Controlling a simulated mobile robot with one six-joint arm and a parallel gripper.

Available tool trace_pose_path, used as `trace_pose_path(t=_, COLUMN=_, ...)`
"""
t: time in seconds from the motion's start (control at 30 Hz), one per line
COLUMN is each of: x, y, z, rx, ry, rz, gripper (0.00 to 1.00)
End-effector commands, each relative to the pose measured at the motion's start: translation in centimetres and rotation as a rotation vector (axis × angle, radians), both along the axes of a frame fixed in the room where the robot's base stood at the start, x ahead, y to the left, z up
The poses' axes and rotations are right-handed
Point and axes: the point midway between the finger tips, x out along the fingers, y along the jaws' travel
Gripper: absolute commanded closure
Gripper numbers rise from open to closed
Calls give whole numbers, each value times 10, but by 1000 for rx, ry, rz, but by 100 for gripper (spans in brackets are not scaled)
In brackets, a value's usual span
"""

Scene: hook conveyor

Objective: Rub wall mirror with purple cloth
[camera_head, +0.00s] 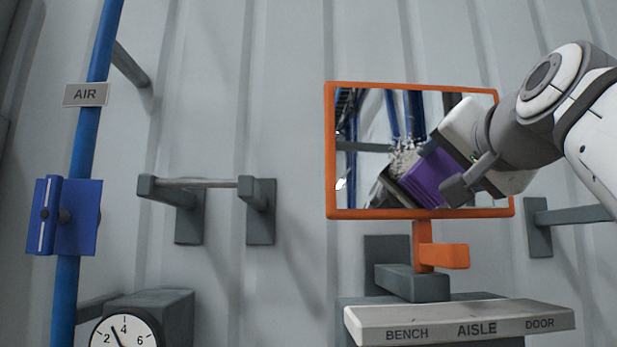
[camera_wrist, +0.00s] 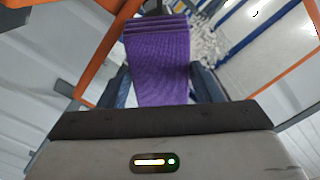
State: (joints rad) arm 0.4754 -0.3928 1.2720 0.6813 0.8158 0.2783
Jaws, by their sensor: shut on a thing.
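The wall mirror (camera_head: 362,185) has an orange frame and stands on an orange stem at the right of the head view. Its frame also shows in the wrist view (camera_wrist: 98,68). The purple cloth (camera_head: 428,177) is folded in layers and lies in front of the glass; in the wrist view the cloth (camera_wrist: 158,65) extends forward from between the fingers. My gripper (camera_wrist: 158,84) is shut on the cloth; in the head view it comes in from the right. Whether the cloth touches the glass I cannot tell. My gripper hides the mirror's right part.
A shelf (camera_head: 460,322) marked BENCH, AISLE, DOOR lies below the mirror. A blue pipe (camera_head: 84,145) with a blue clamp (camera_head: 75,215) and a gauge (camera_head: 126,332) stand left. A grey bracket with a rod (camera_head: 195,183) is on the wall between.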

Motion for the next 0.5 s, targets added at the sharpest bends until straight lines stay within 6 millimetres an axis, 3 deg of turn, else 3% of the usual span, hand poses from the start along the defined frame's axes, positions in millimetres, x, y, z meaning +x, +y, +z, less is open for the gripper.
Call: trace_pose_path(t=0.5, x=2, y=-35, z=0, rx=1, ry=1, rz=-1, gripper=60)
